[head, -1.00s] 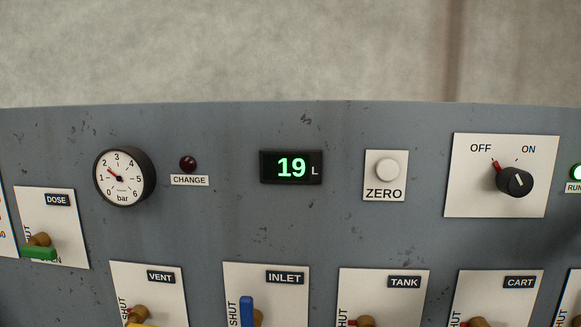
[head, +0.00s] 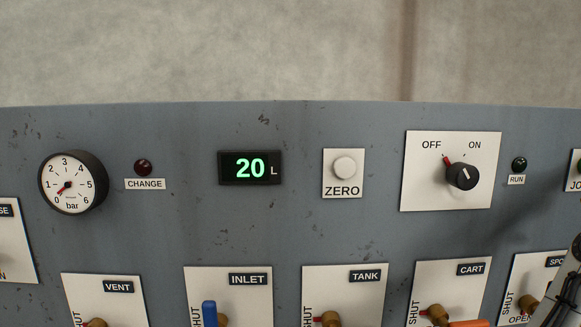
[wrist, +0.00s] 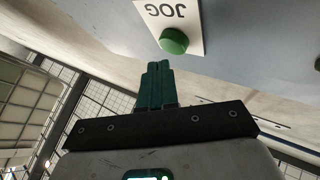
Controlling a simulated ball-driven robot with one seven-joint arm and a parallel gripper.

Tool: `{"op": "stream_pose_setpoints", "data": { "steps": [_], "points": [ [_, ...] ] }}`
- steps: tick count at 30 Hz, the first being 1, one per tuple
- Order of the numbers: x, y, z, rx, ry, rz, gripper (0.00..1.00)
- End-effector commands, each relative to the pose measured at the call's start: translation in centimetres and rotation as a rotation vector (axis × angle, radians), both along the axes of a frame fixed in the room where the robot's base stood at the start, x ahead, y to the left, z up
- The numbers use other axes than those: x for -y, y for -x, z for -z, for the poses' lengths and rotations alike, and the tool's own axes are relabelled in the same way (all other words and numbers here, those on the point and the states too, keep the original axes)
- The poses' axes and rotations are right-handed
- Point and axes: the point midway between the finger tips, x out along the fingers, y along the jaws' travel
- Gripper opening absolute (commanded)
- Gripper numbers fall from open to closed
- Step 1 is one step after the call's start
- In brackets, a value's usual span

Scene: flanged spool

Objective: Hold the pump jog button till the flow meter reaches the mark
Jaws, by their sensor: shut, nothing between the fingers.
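The flow meter display (head: 250,168) reads 20 L in green digits. The green jog button (wrist: 173,41) shows in the wrist view on a white plate marked JOG (wrist: 181,14), upside down there. In the head view only the edge of the JOG plate (head: 575,170) shows at the far right. My gripper (wrist: 157,66) is shut and empty, its teal fingers pointing at the button. A small gap appears between fingertips and button. No mark shows on the display.
The RUN lamp (head: 519,165) is dark. The OFF/ON knob (head: 462,176) has its red tip on the OFF side. The bar gauge (head: 72,182) reads near 0. The ZERO button (head: 344,167) and several valve handles, such as INLET (head: 209,313), surround the display.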

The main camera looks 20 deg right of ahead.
Motion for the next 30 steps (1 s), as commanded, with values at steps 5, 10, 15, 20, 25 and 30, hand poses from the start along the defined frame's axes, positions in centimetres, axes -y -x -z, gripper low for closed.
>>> {"op": "stream_pose_setpoints", "data": {
  "steps": [5, 10, 15, 20, 25, 30],
  "points": [
    [-0.2, 1.1, 0.0, 0.000, 0.002, 0.002, 0.00],
    [-0.6, 2.6, -0.1, 0.000, 0.002, 0.002, 0.00],
    [-0.9, 4.0, 0.0, -0.001, 0.002, 0.002, 0.00],
    [-1.2, 4.8, 0.0, 0.000, 0.001, 0.001, 0.00],
    [-1.2, 4.9, 0.0, 0.000, 0.000, 0.000, 0.00],
    [-1.2, 4.9, 0.0, 0.000, 0.000, 0.000, 0.00]
  ]
}}
